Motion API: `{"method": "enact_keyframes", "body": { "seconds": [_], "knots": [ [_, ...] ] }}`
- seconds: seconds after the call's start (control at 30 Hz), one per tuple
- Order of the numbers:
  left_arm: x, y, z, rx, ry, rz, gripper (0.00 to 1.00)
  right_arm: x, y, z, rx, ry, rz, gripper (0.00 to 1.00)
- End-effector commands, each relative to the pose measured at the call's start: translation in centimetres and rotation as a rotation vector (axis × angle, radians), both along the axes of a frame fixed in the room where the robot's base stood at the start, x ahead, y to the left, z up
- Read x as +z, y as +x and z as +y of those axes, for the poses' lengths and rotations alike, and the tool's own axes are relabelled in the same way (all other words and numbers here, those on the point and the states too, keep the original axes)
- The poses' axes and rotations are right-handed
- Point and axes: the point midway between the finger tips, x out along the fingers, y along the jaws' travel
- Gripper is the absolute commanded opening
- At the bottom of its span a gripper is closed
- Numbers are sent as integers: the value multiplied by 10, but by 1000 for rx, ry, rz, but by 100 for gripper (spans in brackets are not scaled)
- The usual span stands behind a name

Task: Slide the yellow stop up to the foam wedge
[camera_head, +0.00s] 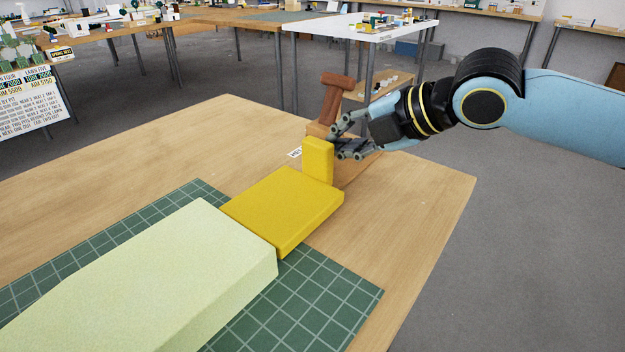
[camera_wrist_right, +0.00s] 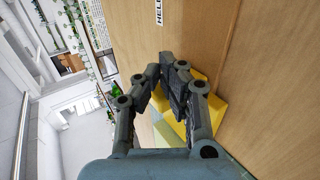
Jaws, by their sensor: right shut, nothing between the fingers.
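The yellow stop (camera_head: 282,205) is a flat yellow block with an upright yellow post (camera_head: 317,160) at its far end. The pale green foam wedge (camera_head: 190,268) lies on the green mat at the front left. The stop's near edge is right beside the wedge's tall end; I cannot tell whether a thin gap is left. My right gripper (camera_head: 344,140) is shut and empty, at the far right side of the post. In the right wrist view the shut fingers (camera_wrist_right: 168,72) partly hide the yellow stop (camera_wrist_right: 203,102). My left gripper is not in view.
A brown wooden piece with a crossbar handle (camera_head: 335,98) stands behind my right gripper. The green gridded mat (camera_head: 325,300) lies under the wedge. The wooden table (camera_head: 225,130) is bare at the left; its right edge (camera_head: 440,262) is near. A white label (camera_head: 294,153) lies beside the post.

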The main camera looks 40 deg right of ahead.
Motion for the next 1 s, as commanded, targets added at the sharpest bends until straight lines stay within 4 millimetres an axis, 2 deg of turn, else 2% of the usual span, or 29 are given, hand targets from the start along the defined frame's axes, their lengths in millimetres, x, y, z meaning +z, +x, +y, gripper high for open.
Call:
{"method": "enact_keyframes", "body": {
  "seconds": [0.33, 0.8, 1.0],
  "knots": [
    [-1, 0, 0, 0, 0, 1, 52, 0, 0, 2, 1, 1, -1, 0],
    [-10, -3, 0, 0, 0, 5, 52, -1, -4, 16, 2, 2, 0, 0],
    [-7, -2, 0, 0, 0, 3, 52, 0, -3, 11, 1, -2, 1, 0]
  ]
}}
